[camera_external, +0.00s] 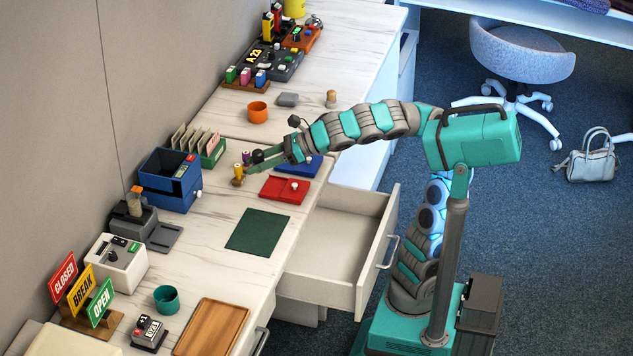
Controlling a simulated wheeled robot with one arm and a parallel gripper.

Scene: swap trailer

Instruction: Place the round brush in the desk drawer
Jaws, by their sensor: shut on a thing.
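My gripper (246,170) reaches left over the desk, its green fingers shut on a small gold-brown piece (238,171) at their tips. The piece is too small to tell whether it is the round brush. A small upright tan piece (331,99) with a rounded top stands near the desk's right edge; it could also be a brush. The desk drawer (340,236) is pulled out on the right side of the desk, and its visible inside is empty.
A purple-and-yellow piece and a dark ball (257,156) sit close to my fingers. A blue bin (170,178) stands left. A green mat (258,232) lies bare beside the drawer. An orange cup (258,112) stands behind.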

